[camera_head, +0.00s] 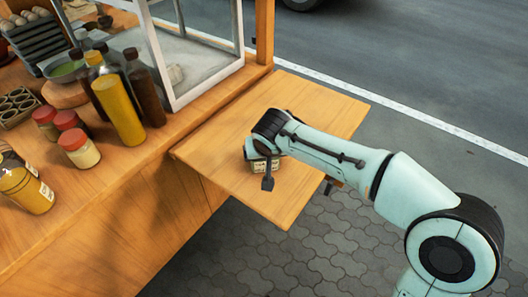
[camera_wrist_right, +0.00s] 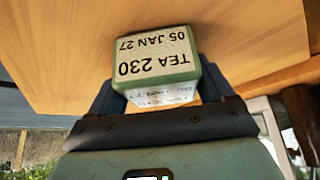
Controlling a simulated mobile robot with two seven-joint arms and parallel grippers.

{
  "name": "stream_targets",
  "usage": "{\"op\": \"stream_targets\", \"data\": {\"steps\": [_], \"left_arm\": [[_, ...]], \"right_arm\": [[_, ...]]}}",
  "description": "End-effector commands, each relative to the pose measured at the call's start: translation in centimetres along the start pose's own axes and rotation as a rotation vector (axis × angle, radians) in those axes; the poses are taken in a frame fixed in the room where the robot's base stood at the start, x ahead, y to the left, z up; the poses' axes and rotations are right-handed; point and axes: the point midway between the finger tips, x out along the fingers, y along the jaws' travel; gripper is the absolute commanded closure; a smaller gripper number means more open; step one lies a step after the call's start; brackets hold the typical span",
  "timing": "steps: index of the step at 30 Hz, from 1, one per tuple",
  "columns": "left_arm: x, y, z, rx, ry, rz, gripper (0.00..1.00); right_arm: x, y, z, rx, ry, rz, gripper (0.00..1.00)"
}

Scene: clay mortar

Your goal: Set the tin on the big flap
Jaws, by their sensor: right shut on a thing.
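The tin (camera_wrist_right: 155,62) is a green box with a pale label reading "TEA 230 05 JAN 27", upside down in the wrist view. My right gripper (camera_wrist_right: 162,88) is shut on it, with a dark finger on each side. In the head view the tin (camera_head: 259,164) is mostly hidden by my right gripper (camera_head: 264,170) and wrist. The big flap (camera_head: 319,112) is a flat wooden board on the side of the stall. The tin is over the flap's middle; whether it touches the wood I cannot tell. My left gripper is not in view.
The wooden counter (camera_head: 95,190) lies left of the flap, with bottles (camera_head: 118,108) and red-lidded jars (camera_head: 79,149). A glass-sided case (camera_head: 205,65) stands near the flap's inner edge. The flap's far part is bare. Paving (camera_head: 300,255) lies below.

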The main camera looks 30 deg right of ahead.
Motion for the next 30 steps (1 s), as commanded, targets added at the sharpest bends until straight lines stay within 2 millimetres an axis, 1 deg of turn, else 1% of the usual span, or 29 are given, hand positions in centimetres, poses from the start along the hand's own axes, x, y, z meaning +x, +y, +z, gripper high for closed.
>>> {"op": "stream_targets", "data": {"steps": [5, 6, 7, 14, 18, 20, 24, 27, 30], "left_arm": [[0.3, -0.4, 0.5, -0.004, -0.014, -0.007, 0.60], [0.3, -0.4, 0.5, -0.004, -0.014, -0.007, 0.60], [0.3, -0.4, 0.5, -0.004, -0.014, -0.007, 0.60], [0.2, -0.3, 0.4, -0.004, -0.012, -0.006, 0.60], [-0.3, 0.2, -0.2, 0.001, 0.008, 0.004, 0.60], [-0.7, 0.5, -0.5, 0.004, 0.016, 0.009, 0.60], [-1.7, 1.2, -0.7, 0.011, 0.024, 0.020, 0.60], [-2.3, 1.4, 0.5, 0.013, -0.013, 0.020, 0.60], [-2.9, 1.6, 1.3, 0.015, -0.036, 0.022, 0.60]], "right_arm": [[0.2, 0.0, 0.1, 0.000, 0.001, 0.000, 0.55], [0.2, 0.0, 0.1, 0.000, -0.001, 0.000, 0.09], [0.2, 0.0, 0.1, 0.000, -0.001, 0.000, 0.00], [0.2, 0.0, 0.1, 0.000, -0.001, 0.000, 0.00], [-0.3, 0.0, -0.1, 0.000, 0.000, 0.000, 0.00], [-1.3, 0.0, -0.2, 0.000, 0.003, -0.001, 0.00], [-4.4, 0.0, -0.2, 0.001, 0.004, -0.001, 0.00], [-6.7, 0.0, -0.2, 0.001, 0.004, -0.001, 0.00], [-8.8, 0.0, -0.2, 0.000, 0.003, -0.002, 0.00]]}}
